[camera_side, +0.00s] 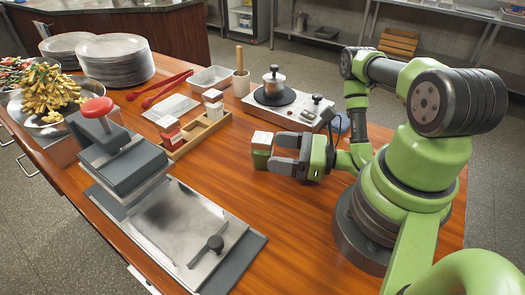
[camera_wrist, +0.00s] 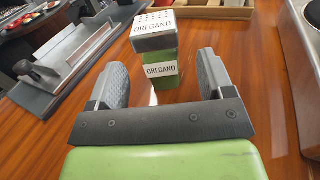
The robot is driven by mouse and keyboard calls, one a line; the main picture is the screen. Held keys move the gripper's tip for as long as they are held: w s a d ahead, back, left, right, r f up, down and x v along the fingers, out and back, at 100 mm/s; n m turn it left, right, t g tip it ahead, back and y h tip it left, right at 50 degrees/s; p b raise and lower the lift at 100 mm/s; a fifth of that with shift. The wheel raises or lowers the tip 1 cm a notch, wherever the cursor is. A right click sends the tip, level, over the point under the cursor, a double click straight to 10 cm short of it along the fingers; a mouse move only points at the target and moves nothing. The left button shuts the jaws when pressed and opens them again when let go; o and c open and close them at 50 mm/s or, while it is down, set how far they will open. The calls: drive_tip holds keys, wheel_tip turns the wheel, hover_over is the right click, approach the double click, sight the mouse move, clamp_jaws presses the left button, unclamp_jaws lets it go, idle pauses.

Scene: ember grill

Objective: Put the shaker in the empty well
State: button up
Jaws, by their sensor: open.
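The shaker (camera_side: 262,158) is a small green box with a white OREGANO label and a pale, holed lid. It stands upright on the wooden table. It also shows in the wrist view (camera_wrist: 160,72), between and slightly beyond the fingertips. My gripper (camera_side: 286,153) is low over the table, open, with its fingers pointing at the shaker; the wrist view shows a gap on each side (camera_wrist: 163,72). The wooden rack (camera_side: 209,133) holds a red-labelled shaker (camera_side: 170,134) and another white-topped shaker (camera_side: 213,105). An open well (camera_side: 193,129) shows between them.
A hot plate (camera_side: 286,107) with a metal pot stands behind the shaker. A grill press (camera_side: 115,150) and its steel plate (camera_side: 185,232) lie at the left. Red tongs (camera_side: 160,88), a white tray (camera_side: 170,107) and stacked plates (camera_side: 115,58) are farther back. Table between shaker and rack is clear.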

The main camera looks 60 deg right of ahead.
sight(272, 150)
drive_tip(key=shift+x, duration=2.5)
drive_tip(key=c, duration=1.1)
drive_tip(key=shift+c, duration=0.2)
drive_tip(key=shift+r, duration=0.1)
